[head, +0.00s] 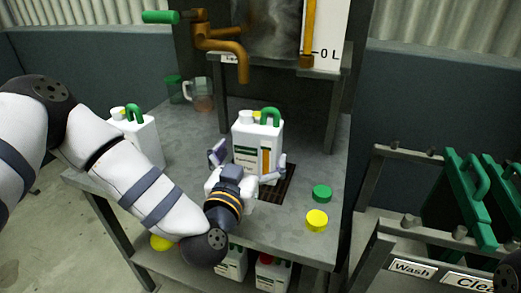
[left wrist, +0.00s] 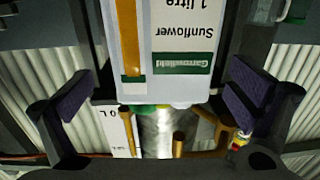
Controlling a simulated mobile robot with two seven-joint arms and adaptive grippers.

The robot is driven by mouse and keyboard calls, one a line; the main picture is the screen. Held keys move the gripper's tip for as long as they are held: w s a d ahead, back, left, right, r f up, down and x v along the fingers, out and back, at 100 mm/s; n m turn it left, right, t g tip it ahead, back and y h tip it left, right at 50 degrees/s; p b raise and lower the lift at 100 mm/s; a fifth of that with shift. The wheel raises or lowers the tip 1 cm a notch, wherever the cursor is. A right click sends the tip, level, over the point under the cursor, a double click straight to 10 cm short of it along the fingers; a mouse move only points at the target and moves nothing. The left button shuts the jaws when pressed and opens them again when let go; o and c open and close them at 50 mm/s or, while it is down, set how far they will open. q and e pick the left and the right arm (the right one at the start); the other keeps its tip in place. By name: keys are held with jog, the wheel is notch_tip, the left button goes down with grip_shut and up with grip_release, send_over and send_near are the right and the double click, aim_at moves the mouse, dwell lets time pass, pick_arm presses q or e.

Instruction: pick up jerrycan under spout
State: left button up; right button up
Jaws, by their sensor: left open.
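A white jerrycan (head: 258,143) with a green handle and a printed label stands upright on the drain grate (head: 275,186), below the brown spout (head: 240,62). My left gripper (head: 247,160) is open in front of it, with one finger at each side. In the left wrist view the jerrycan (left wrist: 165,50) appears upside down between the open fingers, with its "Sunflower 1 litre" label facing the camera. Gaps show between its sides and the finger pads. My right gripper is not in view.
Another white jerrycan (head: 140,138) stands at the left of the metal table (head: 215,150). A green cap (head: 322,192) and a yellow cap (head: 316,220) lie right of the grate. Jugs (head: 200,95) stand behind. More jerrycans (head: 272,274) sit on the lower shelf. A rack with green items (head: 470,200) is at right.

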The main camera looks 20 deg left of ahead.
pick_arm(q)
jog(key=w, duration=0.5)
jog(key=shift+w+a, duration=0.2)
jog(key=shift+w, duration=0.15)
jog(key=c, duration=1.5)
jog(key=shift+r, duration=0.2)
jog(key=shift+c, duration=1.4)
